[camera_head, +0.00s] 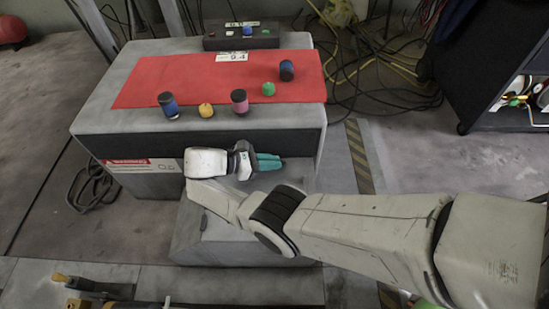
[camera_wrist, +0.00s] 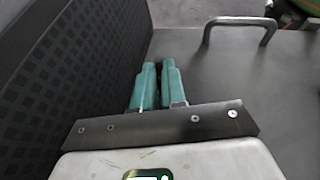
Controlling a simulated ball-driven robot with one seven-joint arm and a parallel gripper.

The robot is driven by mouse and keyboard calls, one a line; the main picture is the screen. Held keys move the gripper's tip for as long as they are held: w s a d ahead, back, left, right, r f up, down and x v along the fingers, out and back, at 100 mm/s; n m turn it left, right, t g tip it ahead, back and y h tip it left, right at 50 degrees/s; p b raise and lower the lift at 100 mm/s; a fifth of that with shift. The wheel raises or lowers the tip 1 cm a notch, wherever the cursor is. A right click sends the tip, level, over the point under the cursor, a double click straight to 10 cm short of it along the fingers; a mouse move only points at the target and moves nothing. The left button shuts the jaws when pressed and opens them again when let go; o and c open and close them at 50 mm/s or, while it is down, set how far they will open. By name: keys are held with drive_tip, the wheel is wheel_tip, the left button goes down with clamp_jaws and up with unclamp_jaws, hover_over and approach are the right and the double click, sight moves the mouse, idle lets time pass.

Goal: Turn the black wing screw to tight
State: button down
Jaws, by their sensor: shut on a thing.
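My gripper (camera_head: 272,162) points to the right in the head view, low in front of the grey machine's dark front panel (camera_head: 150,146). In the wrist view its two teal fingers (camera_wrist: 159,72) are nearly together, with a narrow dark gap between them. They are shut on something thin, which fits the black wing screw. The screw itself cannot be made out in either view, as the fingers hide it.
A dark control box (camera_head: 240,41) stands behind. A metal handle (camera_wrist: 240,22) rises beyond my fingers in the wrist view. Cables lie on the floor at right.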

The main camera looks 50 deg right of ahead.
drive_tip(key=c, duration=1.4)
unclamp_jaws()
drive_tip(key=shift+s+d+f+g, duration=0.1)
drive_tip(key=shift+s+d+g, duration=0.2)
drive_tip(key=shift+s+d, duration=0.2)
drive_tip(key=shift+o, duration=0.8)
drive_tip(key=shift+a, duration=0.1)
drive_tip(key=v, duration=0.3)
drive_tip(key=r+v, duration=0.1)
drive_tip(key=v, duration=0.5)
drive_tip(key=shift+a+r+p, duration=0.2)
drive_tip(key=shift+r+p, duration=0.15)
drive_tip(key=shift+p, duration=0.05)
drive_tip(key=shift+w+a+r, duration=0.1)
drive_tip(key=shift+a+r, duration=0.15)
drive_tip(key=shift+a, duration=0.2)
